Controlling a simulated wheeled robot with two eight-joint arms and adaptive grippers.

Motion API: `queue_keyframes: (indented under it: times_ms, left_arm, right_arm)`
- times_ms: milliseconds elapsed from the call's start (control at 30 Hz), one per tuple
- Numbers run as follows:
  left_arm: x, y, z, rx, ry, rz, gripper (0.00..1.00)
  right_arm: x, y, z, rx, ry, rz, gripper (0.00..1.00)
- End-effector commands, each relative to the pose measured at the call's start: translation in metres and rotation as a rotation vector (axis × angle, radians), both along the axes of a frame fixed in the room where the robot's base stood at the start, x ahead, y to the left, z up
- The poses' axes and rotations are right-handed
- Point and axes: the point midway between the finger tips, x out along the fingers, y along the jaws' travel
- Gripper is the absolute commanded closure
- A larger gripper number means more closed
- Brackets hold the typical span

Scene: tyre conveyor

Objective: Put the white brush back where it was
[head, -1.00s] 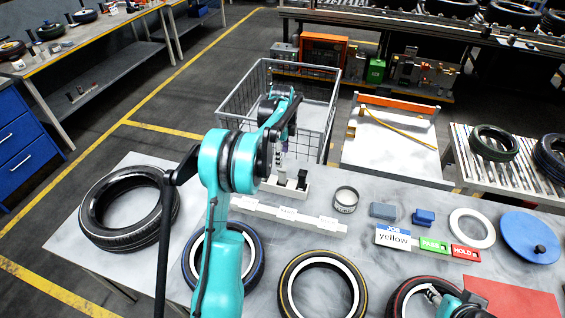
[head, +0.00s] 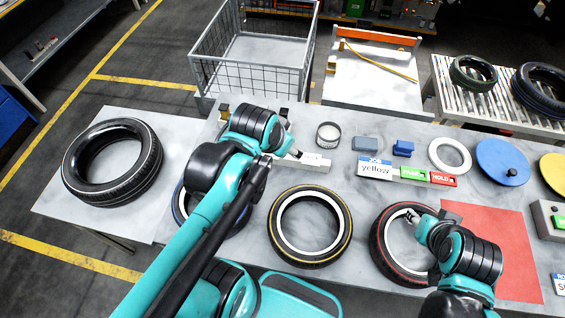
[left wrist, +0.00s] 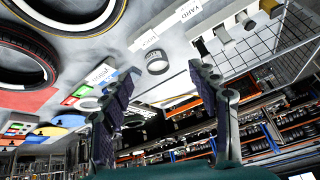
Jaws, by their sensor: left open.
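My left gripper (left wrist: 162,72) is open, with nothing between its fingers in the left wrist view. Several short upright pieces, one dark and cream (left wrist: 200,47) and one pale grey (left wrist: 223,33), stand in a row near the label strip in the left wrist view. I cannot tell whether one is the white brush. In the head view my arm mostly covers that row. My right gripper (head: 411,214) is over the opening of the red-striped tyre (head: 378,245); its jaw state is unclear.
A yellow-striped tyre (head: 338,250) and a black tyre (head: 70,177) lie on the table. A wire cage (head: 207,75) is behind the table.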

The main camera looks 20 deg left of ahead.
Motion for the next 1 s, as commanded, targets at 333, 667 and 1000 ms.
queue_keyframes:
  times_ms: [333, 667, 1000]
  left_arm:
    - [-0.04, -0.017, -0.026, -0.126, -0.084, 0.147, 0.4]
    - [-0.04, -0.016, -0.031, -0.126, -0.083, 0.147, 0.4]
    - [-0.039, -0.016, -0.113, -0.125, -0.083, 0.148, 0.4]
  right_arm:
    - [0.0, 0.0, 0.0, 0.0, 0.0, 0.0, 0.6]
    - [0.0, 0.0, -0.005, 0.0, 0.0, 0.0, 0.6]
    - [0.0, 0.0, -0.087, 0.0, 0.0, 0.0, 0.6]
